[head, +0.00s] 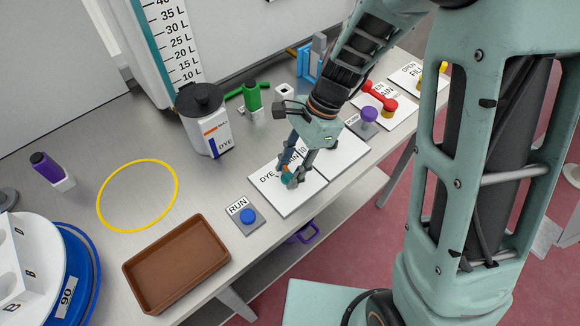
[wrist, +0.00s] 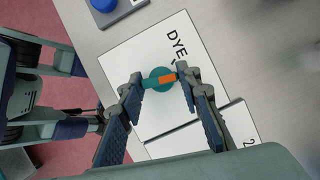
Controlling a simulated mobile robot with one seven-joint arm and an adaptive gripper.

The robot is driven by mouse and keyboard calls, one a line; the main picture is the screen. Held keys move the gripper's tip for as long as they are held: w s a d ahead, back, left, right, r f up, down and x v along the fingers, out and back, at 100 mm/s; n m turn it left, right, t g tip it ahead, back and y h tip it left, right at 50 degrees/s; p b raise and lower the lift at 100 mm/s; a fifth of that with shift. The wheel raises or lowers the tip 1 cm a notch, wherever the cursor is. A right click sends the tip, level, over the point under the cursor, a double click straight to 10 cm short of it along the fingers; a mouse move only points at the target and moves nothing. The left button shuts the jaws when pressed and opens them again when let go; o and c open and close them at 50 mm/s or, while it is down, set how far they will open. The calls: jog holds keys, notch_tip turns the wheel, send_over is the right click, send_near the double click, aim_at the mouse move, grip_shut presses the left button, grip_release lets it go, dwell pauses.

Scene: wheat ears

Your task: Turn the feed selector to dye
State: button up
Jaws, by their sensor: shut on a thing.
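The feed selector is a teal round knob (wrist: 153,84) with an orange pointer bar (wrist: 167,79). It sits on a white plate (wrist: 125,60) marked DYE, which also shows in the head view (head: 262,184). In the wrist view the pointer aims right, toward one fingertip, and the DYE label (wrist: 178,44) lies up and right of the knob. My gripper (head: 291,179) is down at the plate with its fingers on either side of the knob, shut on it; the wrist view shows both fingertips (wrist: 160,82) against it. Other plate lettering is partly hidden by my gripper.
A blue RUN button (head: 248,215) is left of the plate, near a brown tray (head: 142,266). A dye jug (head: 206,125) stands behind. A purple knob (head: 369,115) and red handle (head: 379,96) are to the right. Bare bench lies around the yellow ring (head: 101,211).

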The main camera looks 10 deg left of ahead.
jog(key=n+g+h+p, duration=0.1)
jog(key=n, duration=0.3)
jog(key=shift+w+a+n, duration=0.1)
jog(key=shift+n, duration=0.2)
jog(key=shift+n+g+h, duration=0.5)
jog(key=shift+n+h, duration=0.4)
jog(key=shift+n, duration=1)
jog(key=o, duration=1.2)
jog(key=shift+c, duration=0.2)
jog(key=v, duration=1.2)
